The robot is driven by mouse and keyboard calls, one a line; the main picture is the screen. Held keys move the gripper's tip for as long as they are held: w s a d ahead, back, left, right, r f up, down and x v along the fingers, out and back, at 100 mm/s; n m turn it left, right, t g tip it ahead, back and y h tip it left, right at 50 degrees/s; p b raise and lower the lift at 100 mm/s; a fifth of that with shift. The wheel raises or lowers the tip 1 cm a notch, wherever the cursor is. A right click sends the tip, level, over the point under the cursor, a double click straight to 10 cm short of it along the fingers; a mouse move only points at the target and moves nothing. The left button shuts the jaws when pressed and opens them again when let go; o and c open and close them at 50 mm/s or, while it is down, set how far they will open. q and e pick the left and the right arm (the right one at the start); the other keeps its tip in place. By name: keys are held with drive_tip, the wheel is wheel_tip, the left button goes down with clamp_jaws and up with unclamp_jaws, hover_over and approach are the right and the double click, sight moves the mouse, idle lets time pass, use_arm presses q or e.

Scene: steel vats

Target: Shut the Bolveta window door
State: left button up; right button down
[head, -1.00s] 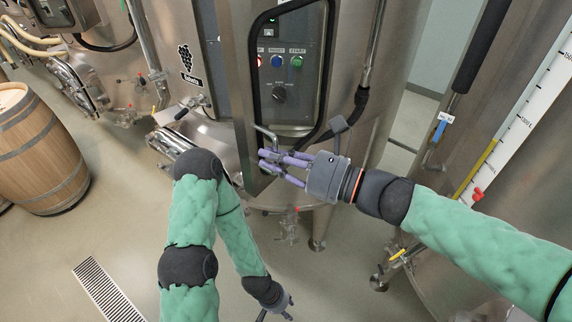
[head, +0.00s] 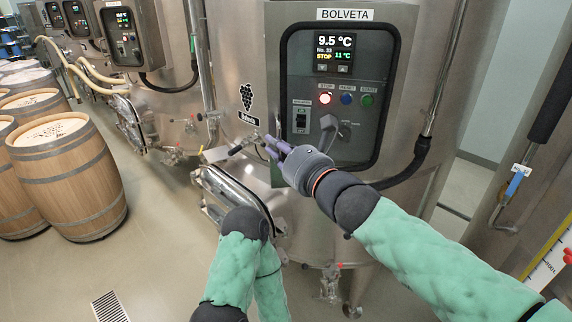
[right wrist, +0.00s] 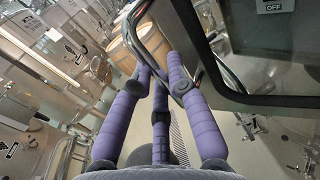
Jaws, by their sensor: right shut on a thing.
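The Bolveta window door (head: 272,60) is a steel frame with a black-edged window on the control box, under the BOLVETA label (head: 344,14). It looks flush or nearly flush with the box; I cannot tell whether a small gap is left. My right gripper (head: 272,147) is at the lower left edge of the door, its purple fingers shut on the door handle, which they mostly hide. The right wrist view shows the fingers (right wrist: 165,75) closed around the handle beside the dark window frame (right wrist: 208,62). My left gripper is out of view; only its arm shows at the bottom.
The panel behind the window has a display (head: 334,52), lit buttons and a black knob. A steel manway hatch (head: 237,195) sits on the vat below left. A thick black cable (head: 405,170) runs at the right. Wooden barrels (head: 70,175) stand at the left on open floor.

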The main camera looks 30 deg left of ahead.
sight(274, 131)
drive_tip(key=w+a+p, duration=0.1)
drive_tip(key=w+a, duration=0.5)
drive_tip(key=shift+w+a+r, duration=0.15)
drive_tip(key=shift+w+a, duration=0.1)
drive_tip(key=shift+w, duration=0.1)
drive_tip(key=shift+w+a+r+p, duration=0.1)
drive_tip(key=shift+w+a+p, duration=0.3)
drive_tip(key=shift+w, duration=0.25)
drive_tip(key=shift+d+r, duration=0.15)
drive_tip(key=c, duration=1.3)
unclamp_jaws()
drive_tip(key=shift+o, duration=0.5)
drive_tip(key=shift+w+a+f, duration=0.25)
drive_tip(key=shift+w+f, duration=0.05)
drive_tip(key=shift+s, duration=0.1)
drive_tip(key=shift+d, duration=0.1)
drive_tip(key=shift+v, duration=5.95)
